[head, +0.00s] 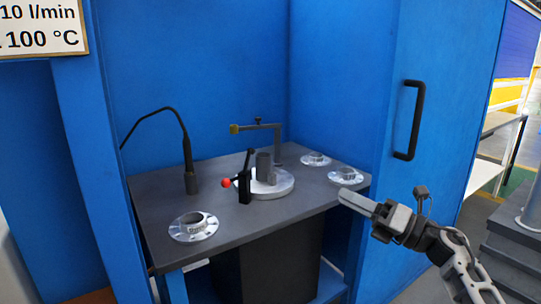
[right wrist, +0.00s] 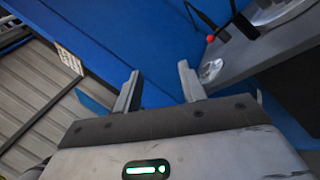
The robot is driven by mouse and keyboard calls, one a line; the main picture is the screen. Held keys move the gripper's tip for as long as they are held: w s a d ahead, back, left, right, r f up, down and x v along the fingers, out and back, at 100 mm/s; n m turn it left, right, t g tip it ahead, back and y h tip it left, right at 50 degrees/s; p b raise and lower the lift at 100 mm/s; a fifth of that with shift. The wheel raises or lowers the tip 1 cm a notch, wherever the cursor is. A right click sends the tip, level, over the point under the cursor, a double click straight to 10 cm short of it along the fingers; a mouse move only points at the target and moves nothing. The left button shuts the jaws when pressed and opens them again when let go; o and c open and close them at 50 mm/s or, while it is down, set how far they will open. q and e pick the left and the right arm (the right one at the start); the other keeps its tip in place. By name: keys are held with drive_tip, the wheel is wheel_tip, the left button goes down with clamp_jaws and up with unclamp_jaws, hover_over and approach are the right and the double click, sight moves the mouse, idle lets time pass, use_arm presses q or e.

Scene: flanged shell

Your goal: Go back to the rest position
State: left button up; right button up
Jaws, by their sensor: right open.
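My right gripper (head: 358,203) is at the right front edge of the dark worktable (head: 150,235). In the right wrist view its two fingers (right wrist: 158,88) stand apart with nothing between them. A silver flanged part (head: 194,226) lies at the front left of the table. Two more silver flanged parts, one at the back right (head: 315,159) and one at the right edge (head: 345,175), lie on the table. A round light fixture (head: 268,184) with a grey cylinder and a clamp arm stands mid-table. My left gripper is not in view.
A red-knobbed lever (head: 243,182) stands at the fixture's front left. A black gooseneck (head: 188,160) rises from the table's left part. Blue walls enclose the table at the back. A blue door with a black handle (head: 411,120) stands to the right, behind my right arm.

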drive_tip(key=w+d+r+m+t+h, duration=0.2)
drive_tip(key=w+d+m+t+h, duration=0.35)
drive_tip(key=m, duration=0.65)
drive_tip(key=w+d+r+m+t+h, duration=0.2)
drive_tip(key=d+m+t+h, duration=0.5)
drive_tip(key=m, duration=0.4)
drive_tip(key=w+d+f+m+g+h, duration=0.1)
drive_tip(key=d+f+m+g+h, duration=0.3)
drive_tip(key=f+m+g+h, duration=0.65)
drive_tip(key=s+a+f+m+y, duration=0.1)
drive_tip(key=s+a+f+y, duration=0.4)
drive_tip(key=s+f, duration=0.4)
drive_tip(key=s+a+f+m+y, duration=0.1)
drive_tip(key=s+a+f+y, duration=0.1)
drive_tip(key=s+a+f, duration=0.7)
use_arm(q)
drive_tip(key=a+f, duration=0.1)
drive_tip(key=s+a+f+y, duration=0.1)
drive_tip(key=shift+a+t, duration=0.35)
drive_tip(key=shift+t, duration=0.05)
use_arm(e)
drive_tip(key=s+a+f+g+y, duration=0.1)
drive_tip(key=s+a+f, duration=0.1)
drive_tip(key=s, duration=0.7)
drive_tip(key=s+a+f+m+g+y, duration=0.1)
drive_tip(key=s+a, duration=0.3)
drive_tip(key=s, duration=0.6)
drive_tip(key=shift+s+a+f+g, duration=0.15)
drive_tip(key=shift+a+f+g, duration=0.2)
drive_tip(key=shift+f, duration=0.2)
